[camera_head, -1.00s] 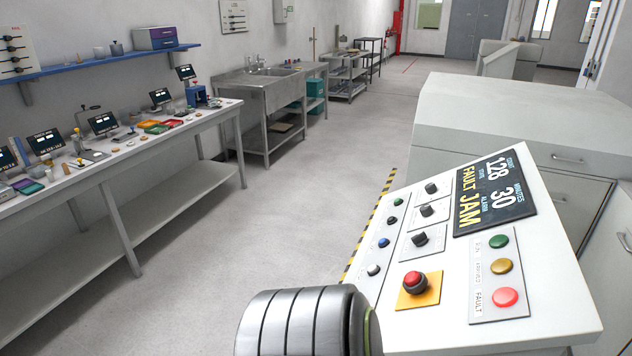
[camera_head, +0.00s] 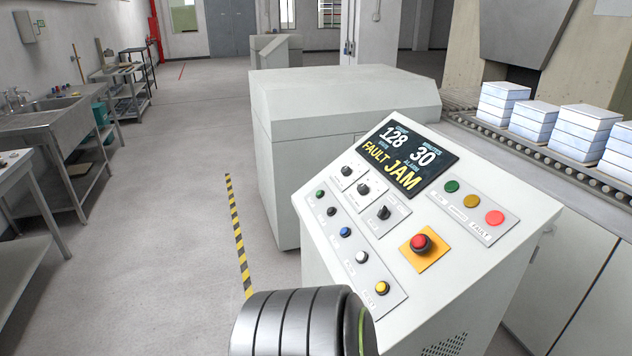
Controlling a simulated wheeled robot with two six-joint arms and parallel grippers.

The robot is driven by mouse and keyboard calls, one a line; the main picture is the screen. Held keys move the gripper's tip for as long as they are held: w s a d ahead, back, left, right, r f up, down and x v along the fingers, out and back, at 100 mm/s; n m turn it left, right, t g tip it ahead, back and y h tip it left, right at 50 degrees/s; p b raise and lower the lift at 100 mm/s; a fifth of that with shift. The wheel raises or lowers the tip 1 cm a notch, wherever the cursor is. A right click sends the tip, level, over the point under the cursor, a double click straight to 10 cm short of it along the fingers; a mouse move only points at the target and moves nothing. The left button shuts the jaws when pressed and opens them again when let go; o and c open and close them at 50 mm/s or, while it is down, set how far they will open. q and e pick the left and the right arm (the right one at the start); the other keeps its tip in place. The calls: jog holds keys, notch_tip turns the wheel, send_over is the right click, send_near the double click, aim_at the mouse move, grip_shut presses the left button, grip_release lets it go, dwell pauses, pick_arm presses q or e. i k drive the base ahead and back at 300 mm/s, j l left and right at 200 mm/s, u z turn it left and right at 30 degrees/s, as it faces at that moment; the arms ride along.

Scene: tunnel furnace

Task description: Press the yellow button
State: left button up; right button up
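The yellow button (camera_head: 382,288) is at the near end of a row of small round buttons on the sloped control panel (camera_head: 478,262). The row also holds a green, a dark, a blue (camera_head: 345,232) and a white button (camera_head: 362,257). A ribbed grey metal part (camera_head: 300,325), seemingly a piece of my own arm, stands at the bottom of the picture, just below and left of the yellow button. No gripper fingers show in the view.
A red mushroom button (camera_head: 421,243) on an orange plate sits right of the row. A display (camera_head: 408,157) reads FAULT JAM. Green, amber and red lamps (camera_head: 495,217) lie at right. A roller conveyor (camera_head: 520,145) carries white stacks (camera_head: 578,132).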

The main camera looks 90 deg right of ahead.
aim_at(381, 286)
jog(key=i+l+z, duration=0.25)
jog(key=i+z, duration=0.2)
jog(key=i, duration=0.2)
jog(key=i+l+z, duration=0.1)
jog(key=i+z, duration=0.35)
jog(key=i, duration=0.2)
jog(key=i+j+z, duration=0.2)
jog(key=i+z, duration=0.25)
jog(key=i, duration=0.15)
jog(key=i+z, duration=0.15)
jog(key=z, duration=0.35)
jog(key=i+j+z, duration=0.1)
jog(key=z, duration=0.4)
jog(key=i+j+z, duration=0.2)
jog(key=z, duration=2.7)
